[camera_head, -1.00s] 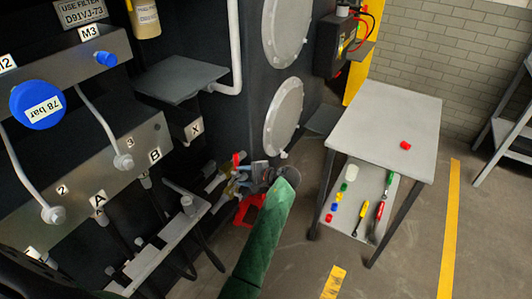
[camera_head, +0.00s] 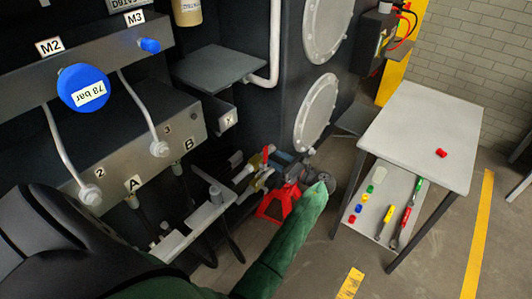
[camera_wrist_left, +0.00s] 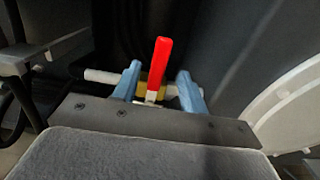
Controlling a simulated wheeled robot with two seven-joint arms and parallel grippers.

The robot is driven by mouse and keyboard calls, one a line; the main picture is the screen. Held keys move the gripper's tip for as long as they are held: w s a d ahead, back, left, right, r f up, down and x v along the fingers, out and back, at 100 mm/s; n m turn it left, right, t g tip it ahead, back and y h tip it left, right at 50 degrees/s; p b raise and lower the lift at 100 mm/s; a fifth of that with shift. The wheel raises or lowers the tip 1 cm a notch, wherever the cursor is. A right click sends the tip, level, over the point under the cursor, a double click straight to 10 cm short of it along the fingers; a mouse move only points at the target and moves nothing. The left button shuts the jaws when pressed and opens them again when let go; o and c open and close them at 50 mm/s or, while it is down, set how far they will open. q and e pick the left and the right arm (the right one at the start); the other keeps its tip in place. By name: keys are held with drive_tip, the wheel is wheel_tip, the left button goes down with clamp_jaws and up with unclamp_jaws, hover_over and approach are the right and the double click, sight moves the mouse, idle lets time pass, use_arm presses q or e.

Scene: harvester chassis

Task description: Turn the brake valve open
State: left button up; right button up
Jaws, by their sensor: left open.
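The brake valve, a brass fitting with an upright red lever (camera_head: 265,155), sits low beside the dark chassis in the head view. My left gripper (camera_head: 279,158), on the green arm, is close by on its right. In the left wrist view the red lever (camera_wrist_left: 159,64) stands upright between the two blue fingers of my left gripper (camera_wrist_left: 158,82). The fingers are open, with a gap on both sides of the lever. The yellow valve body behind it is partly hidden by the gripper. My right gripper is not in view.
A red stand (camera_head: 279,203) is on the floor below the valve. A metal block with hoses (camera_head: 205,212) is to the left. A grey table (camera_head: 417,132) with a lower shelf of small parts and tools stands at the right, with open floor in front.

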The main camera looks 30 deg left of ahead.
sight(267, 154)
use_arm(q)
drive_tip(key=a, duration=0.2)
drive_tip(key=a+p, duration=0.1)
drive_tip(key=a, duration=0.2)
drive_tip(key=shift+w+r, duration=0.1)
drive_tip(key=shift+w, duration=0.1)
drive_tip(key=shift+a, duration=0.45)
drive_tip(key=shift+c, duration=1.1)
clamp_jaws()
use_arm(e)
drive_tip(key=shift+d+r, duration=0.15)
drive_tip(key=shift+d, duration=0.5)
